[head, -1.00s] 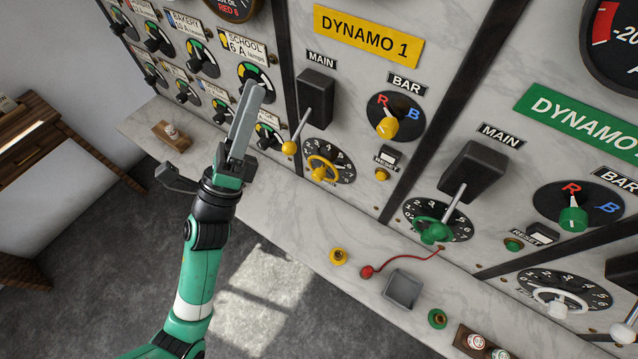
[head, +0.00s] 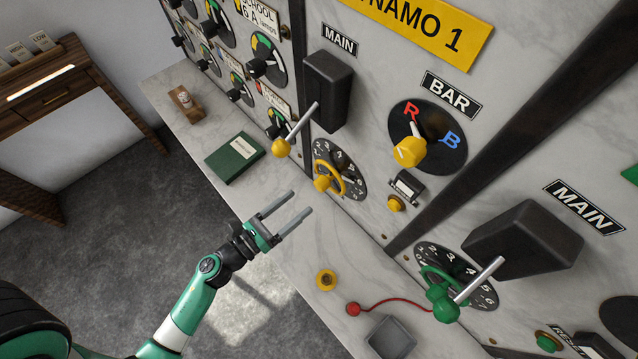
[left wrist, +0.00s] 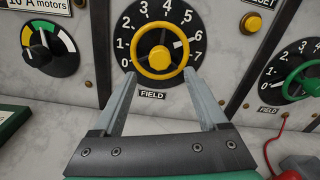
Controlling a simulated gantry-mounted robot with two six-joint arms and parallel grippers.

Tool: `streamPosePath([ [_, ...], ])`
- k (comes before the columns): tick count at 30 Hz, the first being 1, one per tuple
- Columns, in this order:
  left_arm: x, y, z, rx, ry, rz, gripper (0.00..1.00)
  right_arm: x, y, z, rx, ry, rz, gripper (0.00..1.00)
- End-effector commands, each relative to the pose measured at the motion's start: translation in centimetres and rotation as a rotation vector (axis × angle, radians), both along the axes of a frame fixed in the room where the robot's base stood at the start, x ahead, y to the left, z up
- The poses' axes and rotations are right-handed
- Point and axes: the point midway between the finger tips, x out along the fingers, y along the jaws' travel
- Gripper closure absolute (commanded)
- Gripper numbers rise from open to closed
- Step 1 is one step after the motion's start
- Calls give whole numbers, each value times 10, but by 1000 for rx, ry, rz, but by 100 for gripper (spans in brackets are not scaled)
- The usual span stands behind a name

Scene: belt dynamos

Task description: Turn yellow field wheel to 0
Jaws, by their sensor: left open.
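The yellow field wheel (head: 321,184) sits on a black numbered dial on the Dynamo 1 panel. In the left wrist view the wheel (left wrist: 160,58) is ahead, above the FIELD label. A white mark at its upper right appears to point near 6; the 0 is at the dial's lower left. My left gripper (head: 302,202) is open and empty, over the marble ledge below and left of the wheel, apart from it. In the left wrist view its fingers (left wrist: 160,76) reach up towards the wheel's lower edge, one on each side. My right gripper is out of view.
The yellow-knobbed MAIN lever (head: 298,128) juts out above the wheel. The yellow BAR knob (head: 409,151) is to the right, the green wheel (head: 437,287) at lower right. A green book (head: 235,158) and a grey tray (head: 391,338) are on the ledge.

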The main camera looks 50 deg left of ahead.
Motion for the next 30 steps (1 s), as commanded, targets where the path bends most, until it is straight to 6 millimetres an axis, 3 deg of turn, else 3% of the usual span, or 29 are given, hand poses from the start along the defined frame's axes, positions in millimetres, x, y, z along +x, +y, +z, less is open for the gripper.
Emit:
streamPosePath([
  [3, 30, -1, 2, 0, -3, -3, 24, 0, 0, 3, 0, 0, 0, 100],
  [9, 66, 1, 1, -1, -2, 0, 24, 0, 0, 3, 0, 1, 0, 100],
  [14, 79, 1, 1, -1, -1, 1, 24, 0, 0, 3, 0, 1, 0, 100],
  [21, 80, 1, 0, -1, 0, 2, 24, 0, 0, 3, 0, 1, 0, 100],
  [30, 79, 1, 0, -1, 0, 2, 76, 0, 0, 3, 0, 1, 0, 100],
])
